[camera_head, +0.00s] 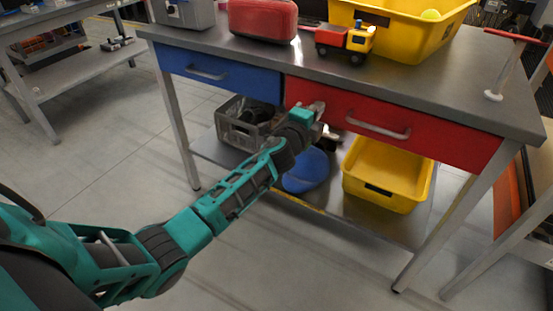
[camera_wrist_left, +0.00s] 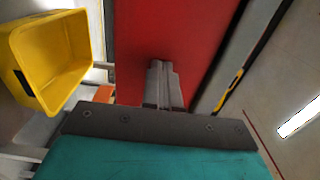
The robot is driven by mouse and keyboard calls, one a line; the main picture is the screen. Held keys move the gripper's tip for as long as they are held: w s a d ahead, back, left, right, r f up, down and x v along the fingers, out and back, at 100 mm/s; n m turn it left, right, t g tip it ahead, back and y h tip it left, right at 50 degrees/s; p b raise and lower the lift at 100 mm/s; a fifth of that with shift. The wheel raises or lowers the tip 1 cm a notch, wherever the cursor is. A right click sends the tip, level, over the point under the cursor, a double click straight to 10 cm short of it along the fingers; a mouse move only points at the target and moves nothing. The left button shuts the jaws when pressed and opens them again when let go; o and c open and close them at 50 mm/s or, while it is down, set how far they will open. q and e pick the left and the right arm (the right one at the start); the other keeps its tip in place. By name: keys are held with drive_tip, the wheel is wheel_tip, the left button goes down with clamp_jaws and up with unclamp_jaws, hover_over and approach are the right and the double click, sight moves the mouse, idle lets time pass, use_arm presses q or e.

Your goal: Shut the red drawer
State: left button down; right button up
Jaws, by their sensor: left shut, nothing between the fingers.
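The red drawer (camera_head: 405,122) is in the right half of the workbench, under the worktop. Its front looks flush, or nearly so, with the bench's front edge, and no open inside shows. Its grey bar handle (camera_head: 378,125) is in the middle of the front. My left gripper (camera_head: 319,107) is shut and empty at the left part of the red front, left of the handle. In the left wrist view the closed fingertips (camera_wrist_left: 160,65) point at the plain red front (camera_wrist_left: 185,35), touching or very close. My right gripper is not in view.
The blue drawer (camera_head: 222,73) is left of the red one. The worktop (camera_head: 440,92) carries a red case (camera_head: 263,19), a toy truck (camera_head: 345,41) and a yellow bin (camera_head: 400,30). A yellow crate (camera_head: 388,173) and grey crate (camera_head: 233,131) stand on the lower shelf. Floor in front is clear.

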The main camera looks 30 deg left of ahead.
use_arm(q)
drive_tip(key=shift+w+r, duration=0.3)
drive_tip(key=shift+w, duration=0.3)
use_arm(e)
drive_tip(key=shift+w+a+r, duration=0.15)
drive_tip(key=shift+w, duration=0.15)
use_arm(q)
drive_tip(key=shift+a, duration=0.1)
drive_tip(key=shift+s, duration=0.1)
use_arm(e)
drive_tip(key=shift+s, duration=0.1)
